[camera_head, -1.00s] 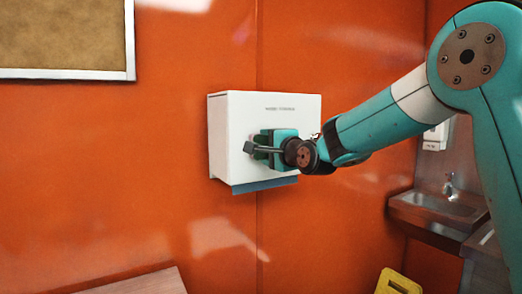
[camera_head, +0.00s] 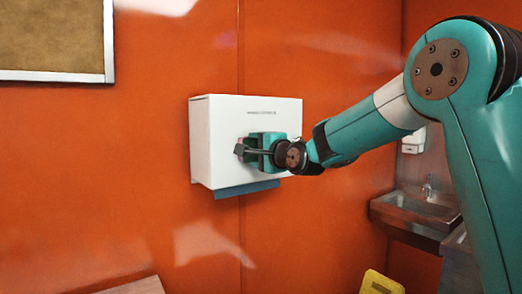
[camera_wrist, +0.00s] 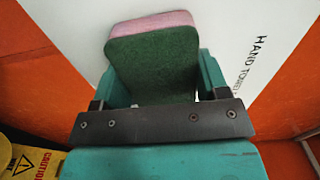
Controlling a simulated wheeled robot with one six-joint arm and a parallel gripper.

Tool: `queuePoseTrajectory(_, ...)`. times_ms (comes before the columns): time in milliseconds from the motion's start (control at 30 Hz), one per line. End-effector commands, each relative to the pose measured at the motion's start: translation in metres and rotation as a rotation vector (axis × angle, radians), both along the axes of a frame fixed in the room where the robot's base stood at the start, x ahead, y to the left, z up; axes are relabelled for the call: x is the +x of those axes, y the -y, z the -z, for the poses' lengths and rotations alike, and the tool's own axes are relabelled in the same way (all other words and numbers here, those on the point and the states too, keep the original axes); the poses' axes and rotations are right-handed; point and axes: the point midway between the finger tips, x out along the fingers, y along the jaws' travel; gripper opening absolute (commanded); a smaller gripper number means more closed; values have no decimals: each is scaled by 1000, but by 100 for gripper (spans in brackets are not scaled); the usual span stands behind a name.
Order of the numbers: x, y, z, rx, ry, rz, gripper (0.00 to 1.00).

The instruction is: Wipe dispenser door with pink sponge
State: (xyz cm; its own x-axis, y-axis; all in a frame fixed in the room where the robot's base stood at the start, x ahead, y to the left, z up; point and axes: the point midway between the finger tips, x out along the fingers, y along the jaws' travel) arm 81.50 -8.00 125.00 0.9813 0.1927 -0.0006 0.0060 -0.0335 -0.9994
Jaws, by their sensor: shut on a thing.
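The dispenser is a white box on the orange wall; its front door (camera_head: 223,130) faces me in the head view and also fills much of the wrist view (camera_wrist: 77,38). My gripper (camera_head: 245,150) is at the middle of the door, shut on the sponge. In the wrist view, the sponge shows a dark green side (camera_wrist: 152,68) and a pink layer (camera_wrist: 150,22) between my gripper's fingers (camera_wrist: 155,85). The pink side faces the door. It looks close against the door, but I cannot tell whether it touches.
A blue sheet (camera_head: 247,189) sticks out under the dispenser. A cork board (camera_head: 52,36) hangs at upper left. A metal sink (camera_head: 418,208) and a small white wall unit (camera_head: 413,140) are at right. A yellow caution sign (camera_head: 380,283) stands low. The wall around the dispenser is clear.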

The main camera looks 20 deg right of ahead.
Motion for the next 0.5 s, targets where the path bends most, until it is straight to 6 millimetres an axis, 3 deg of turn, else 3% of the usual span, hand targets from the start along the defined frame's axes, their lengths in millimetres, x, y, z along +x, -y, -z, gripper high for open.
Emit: queuePoseTrajectory(500,-7,-33,0,0,1,-4,49)
